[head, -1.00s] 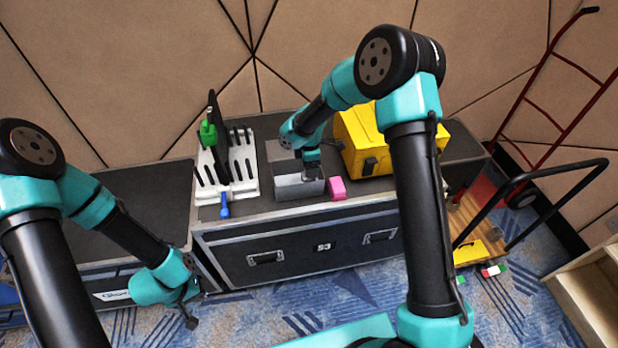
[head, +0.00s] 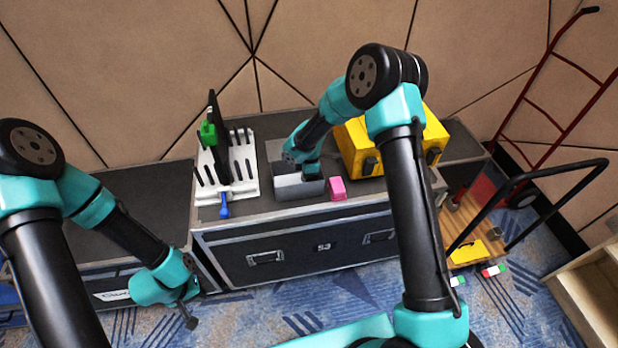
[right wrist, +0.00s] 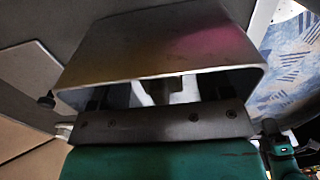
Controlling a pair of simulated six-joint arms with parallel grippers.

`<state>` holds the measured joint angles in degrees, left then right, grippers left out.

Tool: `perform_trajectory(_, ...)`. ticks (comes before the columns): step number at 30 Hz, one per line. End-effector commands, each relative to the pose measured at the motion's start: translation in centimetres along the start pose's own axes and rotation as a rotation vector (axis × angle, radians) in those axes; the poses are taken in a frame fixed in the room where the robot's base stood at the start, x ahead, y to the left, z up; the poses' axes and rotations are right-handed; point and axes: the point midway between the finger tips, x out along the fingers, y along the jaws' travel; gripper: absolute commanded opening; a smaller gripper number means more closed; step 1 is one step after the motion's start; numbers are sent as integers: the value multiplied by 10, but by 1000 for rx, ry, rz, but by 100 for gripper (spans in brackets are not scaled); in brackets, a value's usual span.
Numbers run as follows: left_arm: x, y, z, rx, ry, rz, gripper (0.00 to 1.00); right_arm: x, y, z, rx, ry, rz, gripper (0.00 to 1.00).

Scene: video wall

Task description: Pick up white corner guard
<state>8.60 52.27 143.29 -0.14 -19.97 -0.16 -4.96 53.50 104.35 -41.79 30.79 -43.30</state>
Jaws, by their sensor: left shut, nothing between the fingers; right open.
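I cannot make out the white corner guard for certain. A grey open bin (head: 298,187) stands on the black road case, and it also shows in the right wrist view (right wrist: 165,45). My right gripper (head: 312,172) is down at the bin, its fingers mostly hidden by the bin wall and my arm. Pale pieces (right wrist: 187,90) show in the gap below the bin's edge in the right wrist view; whether one is the corner guard I cannot tell. My left gripper (head: 190,318) is shut and empty, low in front of the left case, far from the bin.
A white slotted rack (head: 228,165) with a black panel and green and blue clamps stands left of the bin. A pink block (head: 337,188) lies right of it, with a yellow case (head: 434,140) behind. A cart (head: 470,235) stands on the floor at right.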

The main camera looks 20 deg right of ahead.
Motion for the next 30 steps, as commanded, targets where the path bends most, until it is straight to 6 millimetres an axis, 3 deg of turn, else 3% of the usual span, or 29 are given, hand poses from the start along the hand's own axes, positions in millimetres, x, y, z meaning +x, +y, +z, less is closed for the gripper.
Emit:
perform_trajectory(13, 0, 0, 0, 0, 0, 0, 0, 0, 0, 0, 0, 0, 0, 71)
perform_trajectory(30, 0, 0, 0, 0, 0, 0, 0, 0, 0, 0, 0, 0, 0, 17)
